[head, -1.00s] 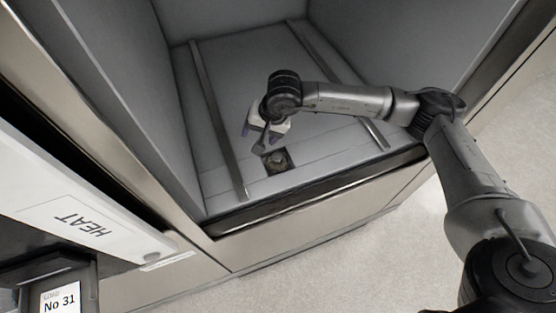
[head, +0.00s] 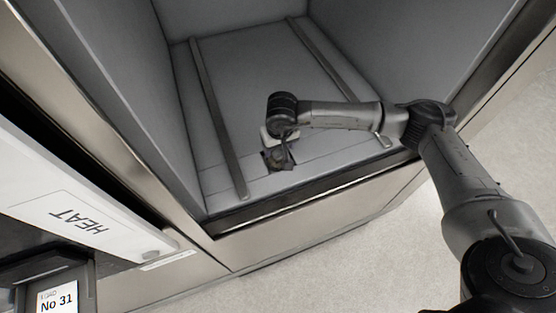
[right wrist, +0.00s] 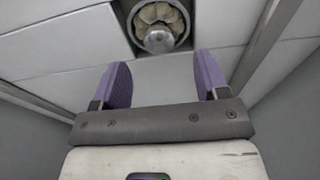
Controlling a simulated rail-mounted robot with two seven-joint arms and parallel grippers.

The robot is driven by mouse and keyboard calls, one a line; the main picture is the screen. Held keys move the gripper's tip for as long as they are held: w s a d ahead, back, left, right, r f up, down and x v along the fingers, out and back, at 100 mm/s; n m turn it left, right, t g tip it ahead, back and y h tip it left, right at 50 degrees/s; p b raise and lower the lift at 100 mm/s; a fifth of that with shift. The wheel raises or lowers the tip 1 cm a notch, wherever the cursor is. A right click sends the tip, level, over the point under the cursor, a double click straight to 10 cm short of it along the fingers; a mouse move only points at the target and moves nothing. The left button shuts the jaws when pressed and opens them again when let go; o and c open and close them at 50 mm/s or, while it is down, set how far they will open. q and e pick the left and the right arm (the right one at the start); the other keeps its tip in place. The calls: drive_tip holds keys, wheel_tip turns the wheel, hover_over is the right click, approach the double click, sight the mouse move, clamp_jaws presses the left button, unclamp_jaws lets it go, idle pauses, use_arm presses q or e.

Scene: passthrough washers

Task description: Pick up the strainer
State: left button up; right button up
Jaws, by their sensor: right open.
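The strainer (right wrist: 160,38) is a round grey part with a domed knob, set in a recess in the chamber floor. It shows at the top of the right wrist view, beyond the fingertips. In the head view the strainer (head: 278,160) sits near the chamber's front edge, partly covered by my right wrist. My right gripper (right wrist: 161,62) is open, its two purple fingers apart with nothing between them. Its fingertips point toward the strainer, and I see no contact. In the head view the fingers are mostly hidden behind the wrist. My left gripper is not in view.
The strainer lies inside a grey washer chamber with two floor rails (head: 217,120) and steep side walls. A dark front sill (head: 330,193) borders the opening. A panel marked HEAT (head: 80,220) and a No 31 label (head: 57,301) are at the left.

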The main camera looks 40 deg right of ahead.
sight(278, 153)
drive_tip(key=shift+w+d+f+b, duration=0.15)
drive_tip(key=shift+f+b, duration=0.15)
drive_tip(key=shift+f, duration=1.15)
drive_tip(key=shift+w+d+f+b, duration=0.15)
drive_tip(key=shift+f+b, duration=0.1)
drive_tip(key=shift+f, duration=1.2)
drive_tip(key=shift+a, duration=0.1)
drive_tip(key=c, duration=1.1)
